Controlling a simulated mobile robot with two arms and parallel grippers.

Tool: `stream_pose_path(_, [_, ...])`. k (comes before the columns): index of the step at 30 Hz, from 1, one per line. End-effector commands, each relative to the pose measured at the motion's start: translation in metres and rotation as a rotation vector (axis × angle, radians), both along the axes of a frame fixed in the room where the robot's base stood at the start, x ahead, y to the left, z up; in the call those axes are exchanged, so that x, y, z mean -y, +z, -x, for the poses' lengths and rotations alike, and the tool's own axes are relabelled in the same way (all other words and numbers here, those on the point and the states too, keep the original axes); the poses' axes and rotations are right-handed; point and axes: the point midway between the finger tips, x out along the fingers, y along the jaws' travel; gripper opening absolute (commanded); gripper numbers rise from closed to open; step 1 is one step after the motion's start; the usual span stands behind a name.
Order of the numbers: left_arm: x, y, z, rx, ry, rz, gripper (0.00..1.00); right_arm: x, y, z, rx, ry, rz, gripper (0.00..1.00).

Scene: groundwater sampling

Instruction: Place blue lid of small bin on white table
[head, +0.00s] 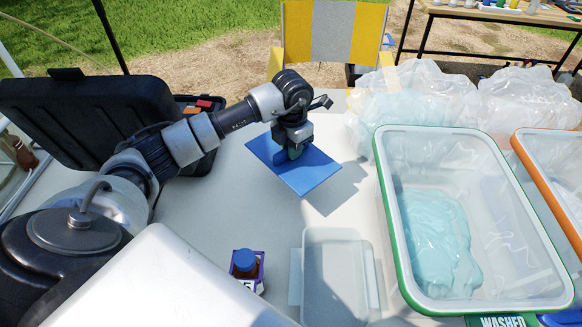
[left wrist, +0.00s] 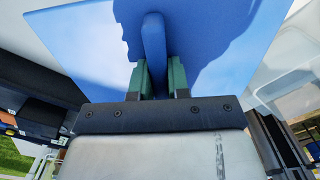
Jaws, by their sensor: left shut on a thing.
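The blue lid (head: 312,176) is a flat blue square panel held over the white table (head: 220,240). A shadow on the table beside it suggests that it is slightly above the surface, but the exact gap is hard to tell. My left gripper (head: 295,150) is shut on the lid's raised handle. In the left wrist view the lid (left wrist: 85,50) fills the top, and the green-padded fingers (left wrist: 160,78) clasp its upright blue handle. A small clear bin (head: 335,265) stands at the table's front middle. My right gripper is not in view.
A large clear bin with a green rim (head: 388,215) stands to the right, holding pale blue material. An orange-rimmed bin (head: 545,180) is beyond it. An open black case (head: 85,115) is at left. The table's middle is clear.

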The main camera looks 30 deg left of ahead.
Motion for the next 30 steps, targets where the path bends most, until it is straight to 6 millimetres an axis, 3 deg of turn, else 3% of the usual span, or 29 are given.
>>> stream_pose_path(9, [0.0, -0.05, 0.001, -0.004, 0.031, 0.002, 0.0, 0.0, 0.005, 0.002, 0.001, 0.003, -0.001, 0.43])
stream_pose_path(17, [0.0, -0.073, 0.001, -0.002, 0.028, 0.002, 0.0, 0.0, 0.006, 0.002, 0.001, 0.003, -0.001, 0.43])
stream_pose_path(22, [0.0, -0.097, 0.001, -0.003, 0.029, 0.002, 0.0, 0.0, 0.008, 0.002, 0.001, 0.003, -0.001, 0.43])
stream_pose_path(30, [-0.001, -0.101, 0.001, 0.001, 0.027, 0.0, 0.0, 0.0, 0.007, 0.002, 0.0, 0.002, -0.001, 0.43])
